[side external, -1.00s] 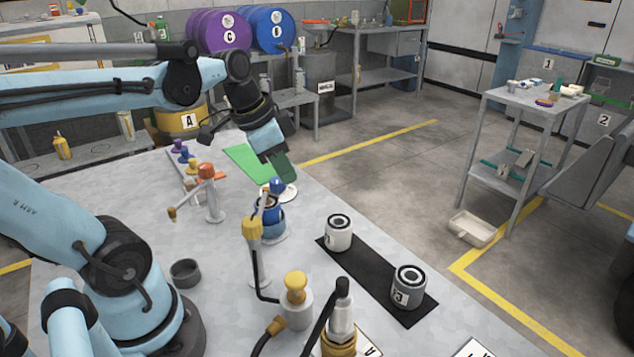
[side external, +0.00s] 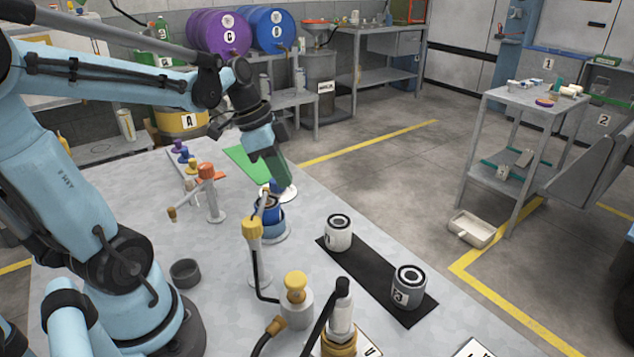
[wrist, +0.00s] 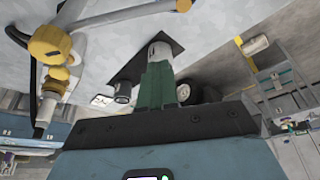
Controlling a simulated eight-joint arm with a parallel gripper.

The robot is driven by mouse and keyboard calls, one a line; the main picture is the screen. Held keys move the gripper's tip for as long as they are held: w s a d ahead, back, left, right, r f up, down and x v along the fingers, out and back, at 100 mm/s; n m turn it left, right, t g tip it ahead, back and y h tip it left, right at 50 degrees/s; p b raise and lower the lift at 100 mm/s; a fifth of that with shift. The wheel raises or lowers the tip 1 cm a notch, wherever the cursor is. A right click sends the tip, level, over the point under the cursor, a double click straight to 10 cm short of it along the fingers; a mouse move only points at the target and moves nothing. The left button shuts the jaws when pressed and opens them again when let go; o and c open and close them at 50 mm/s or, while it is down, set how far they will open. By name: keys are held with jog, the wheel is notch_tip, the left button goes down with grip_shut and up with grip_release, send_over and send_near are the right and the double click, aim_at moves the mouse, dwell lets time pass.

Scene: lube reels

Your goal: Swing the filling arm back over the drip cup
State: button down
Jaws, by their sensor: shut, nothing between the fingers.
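A filling arm with a yellow head (side external: 252,228) stands on a slim post, and a black hose runs down from it. Its thin bar slants up and right, in front of a blue container (side external: 265,218) on a round plate. In the wrist view the pale bar (wrist: 118,18) ends in a yellow tip (wrist: 183,5). A dark grey round cup (side external: 185,273), likely the drip cup, stands on the bench to the left, apart from this arm.
An orange-capped post (side external: 208,190) with a side nozzle stands left of the container. A white can (side external: 338,232) and a grey can (side external: 408,288) stand on a black mat (side external: 372,270). A yellow-knobbed silver vessel (side external: 296,310) is near the front.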

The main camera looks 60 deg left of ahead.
jog(key=shift+s+a+f, duration=0.25)
jog(key=shift+s+f, duration=0.15)
jog(key=shift+f, duration=0.25)
jog(key=shift+s+a+f, duration=0.3)
jog(key=shift+s+f, duration=0.05)
jog(key=shift+f, duration=0.3)
jog(key=shift+s+a+f, duration=0.25)
jog(key=shift+s+f, duration=0.15)
jog(key=shift+f, duration=0.25)
jog(key=s+a+n+y, duration=0.1)
jog(key=s+n+y, duration=0.2)
jog(key=s+n, duration=0.6)
jog(key=shift+s+a+t, duration=0.35)
jog(key=shift+s+t, duration=0.05)
jog(key=shift+s, duration=1.2)
